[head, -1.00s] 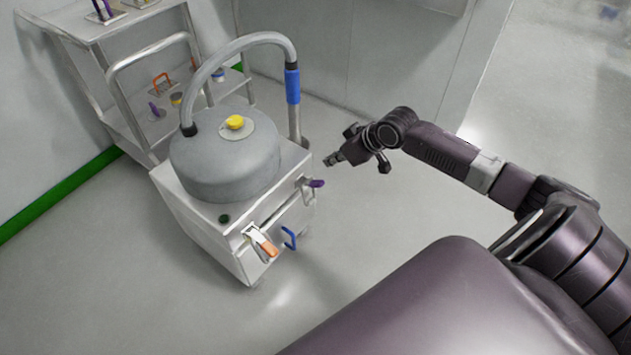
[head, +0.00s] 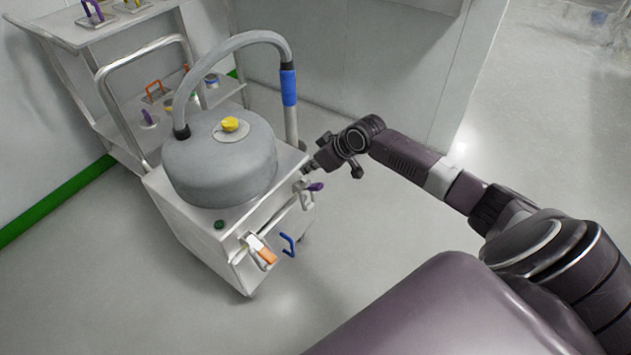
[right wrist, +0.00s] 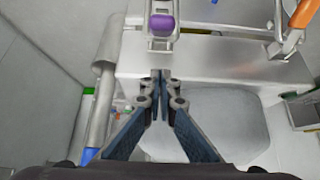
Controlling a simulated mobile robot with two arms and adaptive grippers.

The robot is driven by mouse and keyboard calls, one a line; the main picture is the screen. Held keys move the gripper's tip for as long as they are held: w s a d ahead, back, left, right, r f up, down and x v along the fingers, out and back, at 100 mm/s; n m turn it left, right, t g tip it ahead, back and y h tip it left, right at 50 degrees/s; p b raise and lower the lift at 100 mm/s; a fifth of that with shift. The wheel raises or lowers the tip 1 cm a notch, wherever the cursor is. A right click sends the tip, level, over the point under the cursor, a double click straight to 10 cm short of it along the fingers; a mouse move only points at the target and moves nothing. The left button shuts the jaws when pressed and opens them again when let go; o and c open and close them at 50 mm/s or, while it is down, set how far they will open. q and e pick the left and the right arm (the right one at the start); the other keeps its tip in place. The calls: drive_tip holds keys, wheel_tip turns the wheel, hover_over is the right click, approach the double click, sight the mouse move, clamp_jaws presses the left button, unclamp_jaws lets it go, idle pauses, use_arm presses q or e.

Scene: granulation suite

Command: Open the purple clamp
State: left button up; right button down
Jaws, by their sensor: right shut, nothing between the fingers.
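The purple clamp is on the right end of the cart's front side, with its purple handle (head: 315,187) sticking out to the right. In the right wrist view the purple handle (right wrist: 161,24) is at the top centre, on a metal bracket. My right gripper (head: 307,169) is just above and behind the clamp at the cart's right corner. In the right wrist view its fingertips (right wrist: 160,76) are together and empty, a short way below the handle and apart from it. My left gripper is not in view.
An orange-handled clamp (head: 266,257) and a blue handle (head: 289,244) are on the cart's front. A grey drum (head: 221,165) with a yellow knob (head: 230,124) and a hose (head: 238,42) stands on the cart. A shelf rack (head: 84,36) is behind left. The floor to the right is clear.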

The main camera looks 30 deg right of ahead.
sight(315, 185)
drive_tip(key=shift+s+d+f, duration=0.2)
drive_tip(key=shift+s+f, duration=0.25)
drive_tip(key=shift+f, duration=0.1)
drive_tip(key=shift+s+d+f, duration=0.15)
drive_tip(key=shift+s+f, duration=0.3)
drive_tip(key=shift+f, duration=0.1)
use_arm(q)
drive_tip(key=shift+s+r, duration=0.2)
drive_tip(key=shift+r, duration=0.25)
use_arm(e)
drive_tip(key=shift+s+d+f, duration=0.1)
drive_tip(key=shift+s+f, duration=0.25)
drive_tip(key=shift+f, duration=0.05)
use_arm(q)
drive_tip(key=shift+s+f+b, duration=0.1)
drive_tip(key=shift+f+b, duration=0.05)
drive_tip(key=shift+b, duration=0.25)
use_arm(e)
drive_tip(key=shift+f, duration=0.1)
